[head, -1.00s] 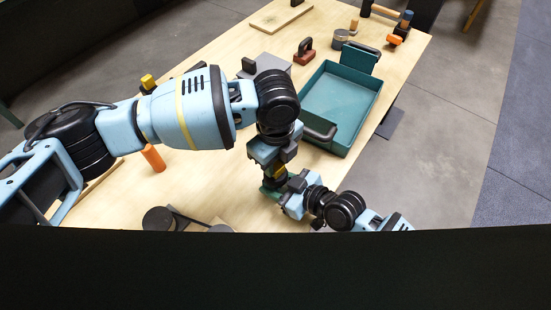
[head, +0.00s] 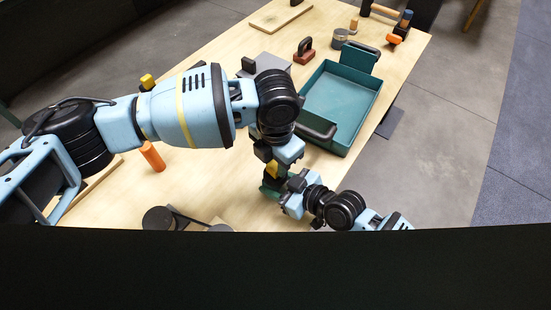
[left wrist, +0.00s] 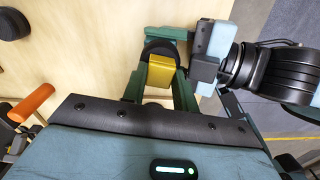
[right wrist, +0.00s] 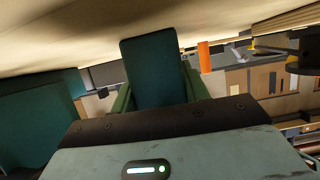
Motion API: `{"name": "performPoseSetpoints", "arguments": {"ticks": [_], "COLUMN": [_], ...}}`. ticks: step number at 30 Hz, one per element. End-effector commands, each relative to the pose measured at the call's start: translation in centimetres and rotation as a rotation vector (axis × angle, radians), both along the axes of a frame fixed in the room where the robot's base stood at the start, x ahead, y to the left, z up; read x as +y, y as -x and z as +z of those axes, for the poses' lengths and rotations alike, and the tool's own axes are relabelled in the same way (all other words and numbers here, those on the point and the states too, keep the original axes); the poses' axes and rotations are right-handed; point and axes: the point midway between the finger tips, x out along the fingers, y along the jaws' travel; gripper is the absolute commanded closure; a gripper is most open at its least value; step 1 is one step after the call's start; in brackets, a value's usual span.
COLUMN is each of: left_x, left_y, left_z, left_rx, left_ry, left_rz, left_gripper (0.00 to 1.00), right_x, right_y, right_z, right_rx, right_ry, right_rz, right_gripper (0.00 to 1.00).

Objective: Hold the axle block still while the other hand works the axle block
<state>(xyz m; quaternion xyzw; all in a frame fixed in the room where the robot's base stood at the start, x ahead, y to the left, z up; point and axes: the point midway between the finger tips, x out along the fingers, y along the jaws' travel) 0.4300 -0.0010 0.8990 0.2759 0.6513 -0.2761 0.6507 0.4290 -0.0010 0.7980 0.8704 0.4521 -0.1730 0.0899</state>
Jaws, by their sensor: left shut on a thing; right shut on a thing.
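The axle block (head: 268,188) is a green body near the table's front right. It also shows in the left wrist view (left wrist: 166,33) and as a dark green slab in the right wrist view (right wrist: 153,75). A yellow piece with a dark round part (left wrist: 161,72) sits at it. My left gripper (head: 274,164) comes from above, shut on this yellow piece, with its green fingers on either side. My right gripper (head: 283,187) comes from the lower right and is shut on the green body. The arms hide much of the block in the head view.
A teal tray (head: 318,83) stands just beyond, to the right. An orange cylinder (head: 153,156) stands left. A grey box (head: 270,62), red-brown handled block (head: 304,51) and tin (head: 341,38) lie further back. A black roller piece (head: 158,217) is at the front edge.

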Motion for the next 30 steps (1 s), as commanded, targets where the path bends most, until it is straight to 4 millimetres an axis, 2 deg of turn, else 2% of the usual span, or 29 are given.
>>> {"name": "performPoseSetpoints", "arguments": {"ticks": [6, 10, 15, 24, 25, 30], "left_x": [-0.34, -0.42, -0.24, -0.24, -0.24, -0.15], "left_y": [-0.02, 0.12, 0.15, 0.16, 0.16, 0.12], "left_z": [0.31, 0.24, 0.11, 0.07, 0.08, 0.04], "left_rx": [-0.009, -0.006, -0.001, 0.0, 0.0, 0.001], "left_ry": [0.0, 0.002, 0.004, 0.006, 0.006, 0.004], "left_rz": [-0.32, -0.438, -0.505, -0.509, -0.509, -0.507], "left_gripper": [0.93, 0.93, 0.93, 0.93, 0.7, 0.5], "right_x": [-0.03, 0.01, 0.04, 0.06, 0.06, 0.04], "right_y": [-0.01, 0.01, 0.02, 0.02, 0.02, 0.02], "right_z": [-0.01, -0.01, -0.02, -0.02, -0.02, -0.02], "right_rx": [0.001, 0.0, 0.001, 0.001, 0.001, 0.001], "right_ry": [0.001, 0.001, 0.001, 0.001, 0.001, 0.001], "right_rz": [0.0, 0.0, 0.001, 0.001, 0.001, 0.001], "right_gripper": [1.0, 1.0, 1.0, 1.0, 1.0, 1.0]}}
